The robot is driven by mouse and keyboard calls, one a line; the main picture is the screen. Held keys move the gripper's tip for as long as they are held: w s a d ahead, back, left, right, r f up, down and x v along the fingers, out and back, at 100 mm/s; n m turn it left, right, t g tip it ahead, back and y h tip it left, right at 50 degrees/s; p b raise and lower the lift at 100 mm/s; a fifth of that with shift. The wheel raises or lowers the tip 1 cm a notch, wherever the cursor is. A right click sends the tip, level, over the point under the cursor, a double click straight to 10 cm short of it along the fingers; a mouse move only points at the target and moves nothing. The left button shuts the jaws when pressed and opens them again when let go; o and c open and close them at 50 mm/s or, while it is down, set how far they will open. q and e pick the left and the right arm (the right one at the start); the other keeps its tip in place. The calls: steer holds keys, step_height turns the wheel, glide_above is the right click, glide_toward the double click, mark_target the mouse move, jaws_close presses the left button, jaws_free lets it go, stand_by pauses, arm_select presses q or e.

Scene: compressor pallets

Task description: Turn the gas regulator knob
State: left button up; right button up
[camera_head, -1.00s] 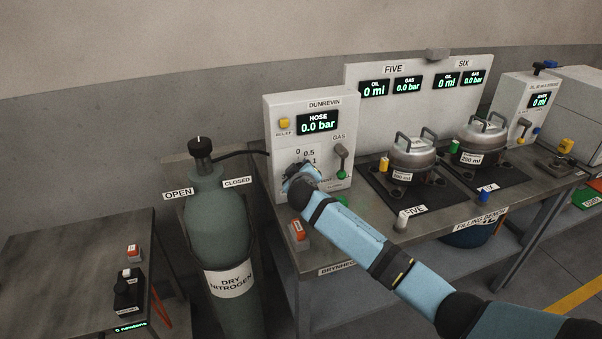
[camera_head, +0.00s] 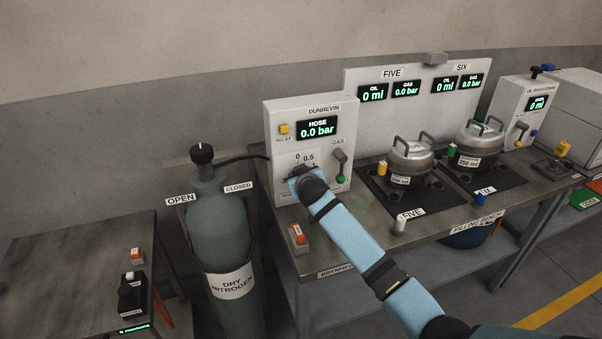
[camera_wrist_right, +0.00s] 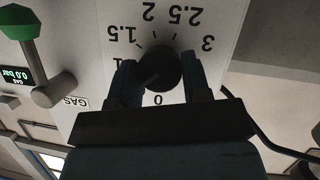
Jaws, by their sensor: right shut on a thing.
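The gas regulator is a white box (camera_head: 275,125) labelled DUNREVIN, with a HOSE display (camera_head: 318,128) reading 0.0 bar. Its dark round knob (camera_wrist_right: 160,66) sits inside a printed scale from 0 to 3 in the right wrist view. My right gripper (camera_wrist_right: 160,80) is shut on the knob, one finger on each side. In the head view my right gripper (camera_head: 296,177) is at the box's lower front and mostly hides the knob. I cannot read the knob's setting surely. My left gripper is not in view.
A gas lever (camera_head: 340,165) with a green end is right of the knob. A green nitrogen cylinder (camera_head: 217,230) stands left, its hose running to the box. Two metal pots (camera_head: 411,160) (camera_head: 478,140) stand on the bench, right of my arm.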

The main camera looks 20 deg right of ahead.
steer(key=shift+d+m+y+p, duration=0.2)
steer(key=shift+m+y+p, duration=1.3)
steer(key=shift+m+p, duration=0.5)
steer(key=o, duration=0.9)
steer(key=v, duration=1.3)
steer(key=shift+s+d+r, duration=0.15)
steer(key=shift+s+r, duration=0.1)
steer(key=shift+s, duration=0.1)
